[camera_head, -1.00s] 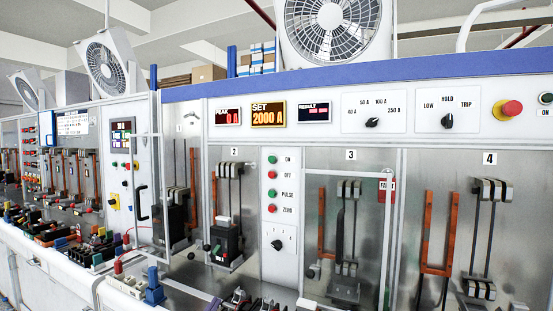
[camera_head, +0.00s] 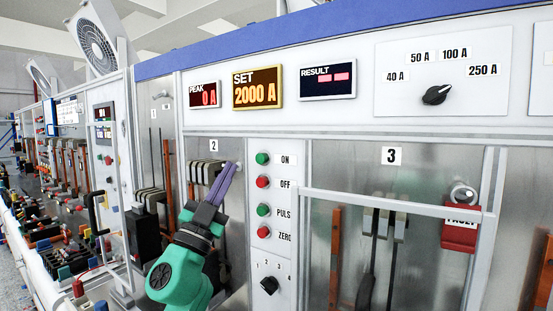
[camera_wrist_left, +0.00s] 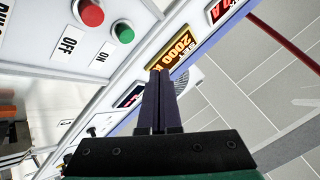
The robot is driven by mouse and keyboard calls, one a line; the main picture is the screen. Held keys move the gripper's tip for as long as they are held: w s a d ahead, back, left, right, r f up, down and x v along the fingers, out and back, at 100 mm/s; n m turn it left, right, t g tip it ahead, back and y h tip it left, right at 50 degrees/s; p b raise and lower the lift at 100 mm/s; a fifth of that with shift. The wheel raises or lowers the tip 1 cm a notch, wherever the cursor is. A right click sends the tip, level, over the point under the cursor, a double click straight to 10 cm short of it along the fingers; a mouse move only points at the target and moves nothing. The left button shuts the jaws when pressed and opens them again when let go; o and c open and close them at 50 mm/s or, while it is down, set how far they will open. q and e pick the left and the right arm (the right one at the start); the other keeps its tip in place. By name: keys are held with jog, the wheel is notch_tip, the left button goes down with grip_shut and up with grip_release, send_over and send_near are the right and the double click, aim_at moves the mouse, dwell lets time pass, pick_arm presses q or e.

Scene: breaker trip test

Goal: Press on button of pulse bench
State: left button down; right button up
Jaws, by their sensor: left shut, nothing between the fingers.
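The pulse bench has a column of round buttons with printed labels. The green ON button (camera_head: 262,158) is at the top, above the red OFF button (camera_head: 263,182). A green PULSE button (camera_head: 263,210) and a red ZERO button (camera_head: 264,232) are below. My left gripper (camera_head: 236,166) is shut and empty, its purple fingers pointing up just left of the ON button, apart from it in the picture. In the left wrist view the shut fingertips (camera_wrist_left: 158,72) lie to the right of the green ON button (camera_wrist_left: 123,31). My right gripper is not in view.
The SET display (camera_head: 257,88) reads 2000 A and the PEAK display (camera_head: 204,94) reads 0 A. A selector knob (camera_head: 269,285) sits below the buttons. A framed door at bay 3 carries a red tag (camera_head: 461,230). Breakers stand behind my arm at bay 2.

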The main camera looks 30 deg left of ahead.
aim_at(261, 159)
pick_arm(q)
jog(key=w+b, duration=0.4)
jog(key=w, duration=0.2)
jog(key=shift+w+r, duration=0.35)
jog(key=shift+r, duration=0.05)
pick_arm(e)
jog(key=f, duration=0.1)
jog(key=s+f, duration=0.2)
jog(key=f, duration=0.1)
pick_arm(q)
jog(key=shift+s, duration=0.1)
dwell(1.6)
jog(key=shift+w, duration=0.55)
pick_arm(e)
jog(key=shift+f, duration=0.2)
